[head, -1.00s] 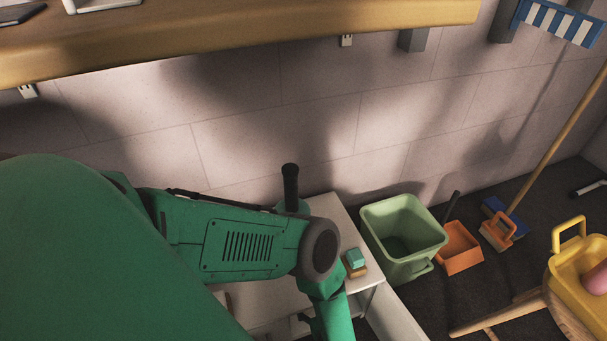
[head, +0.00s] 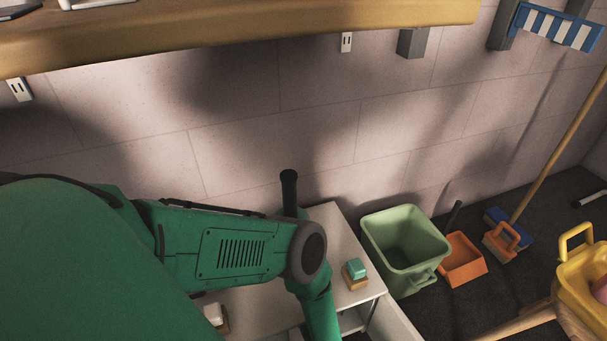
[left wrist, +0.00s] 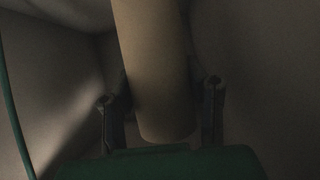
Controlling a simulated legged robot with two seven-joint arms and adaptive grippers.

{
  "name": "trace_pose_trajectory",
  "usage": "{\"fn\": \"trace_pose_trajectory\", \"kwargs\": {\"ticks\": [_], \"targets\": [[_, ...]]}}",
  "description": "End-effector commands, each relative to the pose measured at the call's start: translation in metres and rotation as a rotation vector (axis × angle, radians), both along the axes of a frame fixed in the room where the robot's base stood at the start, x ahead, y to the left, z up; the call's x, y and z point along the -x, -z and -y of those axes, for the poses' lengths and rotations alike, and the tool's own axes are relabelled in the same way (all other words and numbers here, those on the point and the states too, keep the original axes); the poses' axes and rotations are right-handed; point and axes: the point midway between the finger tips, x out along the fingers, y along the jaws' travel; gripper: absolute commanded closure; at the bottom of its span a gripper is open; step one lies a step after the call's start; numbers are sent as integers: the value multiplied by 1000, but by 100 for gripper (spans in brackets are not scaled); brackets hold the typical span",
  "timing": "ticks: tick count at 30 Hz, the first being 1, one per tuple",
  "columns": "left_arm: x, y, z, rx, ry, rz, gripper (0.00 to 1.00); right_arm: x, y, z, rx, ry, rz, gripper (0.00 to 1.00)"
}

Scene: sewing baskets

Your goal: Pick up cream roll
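The cream roll (left wrist: 155,70) is a plain cylinder in the left wrist view, running from the top edge down to a rounded end near the middle. My left gripper (left wrist: 160,105) has one finger on each side of it, and both fingers appear to press against it. The picture is dark there. In the head view my green left arm reaches down over the white cabinet, its gripper is out of sight, and I cannot make out the roll. My right gripper is in neither view.
A white cabinet (head: 345,240) carries a small teal-topped block (head: 356,269). A wooden shelf (head: 250,32) crosses the top. Pale walls surround the gripper.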

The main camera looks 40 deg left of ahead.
Motion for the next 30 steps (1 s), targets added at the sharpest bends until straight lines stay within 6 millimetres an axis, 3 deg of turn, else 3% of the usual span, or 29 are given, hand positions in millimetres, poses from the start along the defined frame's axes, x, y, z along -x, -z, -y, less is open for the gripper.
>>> {"fn": "trace_pose_trajectory", "kwargs": {"ticks": [11, 18, 23, 30], "targets": [[0, -1, 0, 0, 1, 0, 91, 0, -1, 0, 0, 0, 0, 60], [0, -19, 0, 0, 1, 0, 91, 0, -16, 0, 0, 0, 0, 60], [14, -14, 28, 3, 3, -3, 91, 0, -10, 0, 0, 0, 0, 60], [42, -12, 81, 3, 4, -2, 91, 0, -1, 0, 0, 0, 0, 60]]}}
